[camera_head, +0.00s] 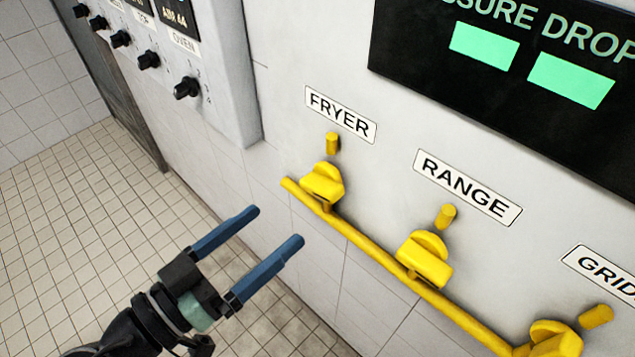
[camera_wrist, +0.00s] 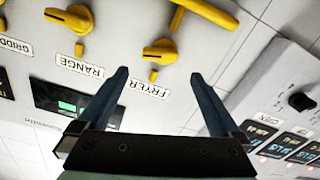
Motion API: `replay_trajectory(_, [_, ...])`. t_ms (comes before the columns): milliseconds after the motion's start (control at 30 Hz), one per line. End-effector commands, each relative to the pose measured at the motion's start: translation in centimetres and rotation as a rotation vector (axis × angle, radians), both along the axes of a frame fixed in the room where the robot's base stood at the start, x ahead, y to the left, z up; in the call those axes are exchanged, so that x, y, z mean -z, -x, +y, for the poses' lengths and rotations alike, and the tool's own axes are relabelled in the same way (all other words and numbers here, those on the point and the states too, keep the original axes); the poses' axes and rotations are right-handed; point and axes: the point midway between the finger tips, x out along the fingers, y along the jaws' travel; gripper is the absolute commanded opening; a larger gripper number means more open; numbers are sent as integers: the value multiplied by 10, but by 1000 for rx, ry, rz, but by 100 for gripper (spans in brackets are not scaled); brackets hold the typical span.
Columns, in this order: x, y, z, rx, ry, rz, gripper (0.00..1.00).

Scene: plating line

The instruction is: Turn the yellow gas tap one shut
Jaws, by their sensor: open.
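Yellow gas taps stand along a yellow pipe on a pale wall panel. In the head view the tap under the FRYER label (camera_head: 322,184) is nearest my gripper, the RANGE tap (camera_head: 424,260) is to its right, and a third tap (camera_head: 556,340) is cut off at the lower right. None shows the number one. My gripper (camera_head: 272,228) is open and empty, lower left of the FRYER tap and apart from it. In the wrist view the FRYER tap (camera_wrist: 160,50) appears beyond and between my fingertips (camera_wrist: 158,75), and the RANGE tap (camera_wrist: 72,18) is to the left.
The yellow pipe (camera_head: 366,240) runs below the taps, with short yellow stubs above them. A dark panel (camera_head: 500,110) with green displays is at the upper right. A grey control box with black knobs (camera_head: 187,88) juts out at the upper left. The tiled floor (camera_head: 70,220) is clear.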

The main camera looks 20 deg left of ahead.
Motion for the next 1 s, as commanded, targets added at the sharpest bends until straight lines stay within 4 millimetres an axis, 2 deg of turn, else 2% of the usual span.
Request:
replay_trajectory(300, [-3,-63,-23,4,3,1,100])
replay_trajectory(500, [-2,-88,-32,1,3,1,100])
replay_trajectory(633, [-1,-95,-35,2,2,0,100])
replay_trajectory(900, [0,-96,-35,0,2,1,100])
replay_trajectory(933, [0,-96,-35,0,2,1,98])
replay_trajectory(1000, [0,-96,-35,0,2,1,86])
